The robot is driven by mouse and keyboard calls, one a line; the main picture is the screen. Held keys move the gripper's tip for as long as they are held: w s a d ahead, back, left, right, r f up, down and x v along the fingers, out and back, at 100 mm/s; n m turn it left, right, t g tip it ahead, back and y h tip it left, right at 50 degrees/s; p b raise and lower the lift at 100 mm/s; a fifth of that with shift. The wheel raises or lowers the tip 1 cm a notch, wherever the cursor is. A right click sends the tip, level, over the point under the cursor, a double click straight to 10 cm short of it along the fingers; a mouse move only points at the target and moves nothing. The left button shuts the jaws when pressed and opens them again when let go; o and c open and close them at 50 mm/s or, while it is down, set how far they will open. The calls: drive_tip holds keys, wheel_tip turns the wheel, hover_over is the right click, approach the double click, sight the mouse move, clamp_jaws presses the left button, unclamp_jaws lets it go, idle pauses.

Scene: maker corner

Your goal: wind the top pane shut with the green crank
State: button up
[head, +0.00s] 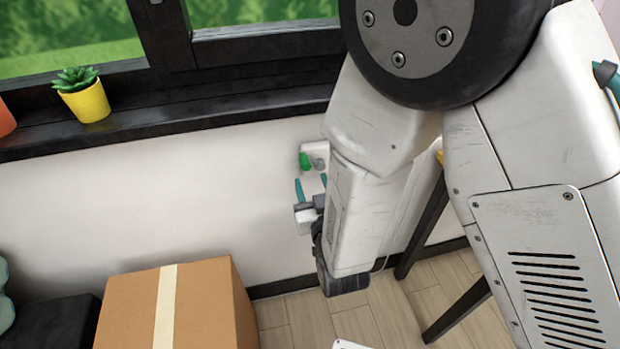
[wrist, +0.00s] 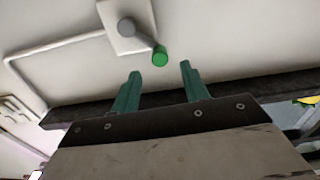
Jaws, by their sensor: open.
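The crank's green knob (head: 305,161) is on a small pale wall plate below the window sill, left of my arm in the head view. In the wrist view the green knob (wrist: 160,57) ends a grey crank arm (wrist: 143,39) on a white plate (wrist: 122,30). My gripper (head: 311,184) has teal fingers. It is open and empty. In the wrist view the gripper's fingers (wrist: 160,72) point toward the knob, which sits between and just past their tips, apart from both. The top pane is not clearly in view; only part of the dark window frame (head: 265,50) shows.
A dark sill (head: 200,113) runs above the crank and carries a succulent in a yellow pot (head: 88,102). A cardboard box (head: 205,310) stands at lower left. A dark-legged table (head: 425,225) is partly hidden behind my arm. A pale conduit (wrist: 55,44) runs from the plate.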

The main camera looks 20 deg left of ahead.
sight(306, 167)
drive_tip(key=w+a, duration=0.1)
drive_tip(key=w+a+m, duration=0.1)
drive_tip(key=w, duration=0.1)
drive_tip(key=w+a+m, duration=0.1)
drive_tip(key=w, duration=0.1)
drive_tip(key=shift+w+a, duration=0.2)
idle(0.3)
clamp_jaws()
